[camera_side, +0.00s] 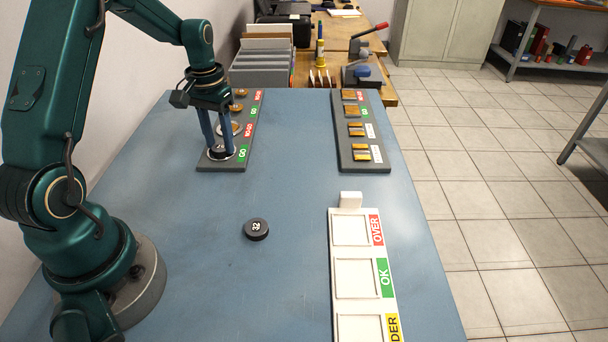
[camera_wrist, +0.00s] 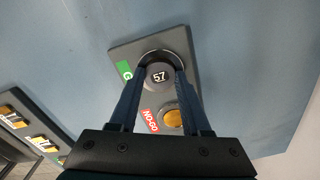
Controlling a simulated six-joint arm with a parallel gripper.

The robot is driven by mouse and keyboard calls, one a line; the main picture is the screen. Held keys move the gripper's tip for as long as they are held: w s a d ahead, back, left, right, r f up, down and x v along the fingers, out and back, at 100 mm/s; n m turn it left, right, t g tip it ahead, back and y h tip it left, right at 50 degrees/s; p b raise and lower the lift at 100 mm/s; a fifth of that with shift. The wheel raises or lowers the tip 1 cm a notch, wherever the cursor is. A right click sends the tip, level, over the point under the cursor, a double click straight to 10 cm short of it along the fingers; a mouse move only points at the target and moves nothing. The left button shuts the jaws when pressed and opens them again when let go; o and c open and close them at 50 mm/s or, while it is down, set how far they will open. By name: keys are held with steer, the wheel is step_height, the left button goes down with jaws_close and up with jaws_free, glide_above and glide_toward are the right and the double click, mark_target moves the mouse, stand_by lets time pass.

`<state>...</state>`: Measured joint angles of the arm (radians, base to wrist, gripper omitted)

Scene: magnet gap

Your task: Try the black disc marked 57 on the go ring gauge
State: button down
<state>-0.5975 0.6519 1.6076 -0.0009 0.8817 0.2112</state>
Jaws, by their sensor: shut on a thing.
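The black disc marked 57 (camera_wrist: 160,75) is between the fingertips of my gripper (camera_wrist: 160,82) in the wrist view. My gripper (camera_side: 218,153) is shut on it, fingers pointing down. The disc (camera_side: 219,152) is at the go ring gauge (camera_side: 233,157), at the near end of the left grey gauge block, beside the green GO label (camera_side: 243,155). In the wrist view the ring (camera_wrist: 173,55) shows around the disc. I cannot tell how deep the disc sits in it.
Another black disc marked 32 (camera_side: 256,229) lies on the blue table. A white tray (camera_side: 336,252) with OVER, OK and UNDER labels is at front right, with a white block (camera_side: 350,199) at its far end. A second gauge block (camera_side: 378,167) stands back right.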

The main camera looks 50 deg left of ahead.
steer(key=shift+c, duration=1.4)
jaws_free()
steer(key=c, duration=0.5)
steer(key=shift+r, duration=2.2)
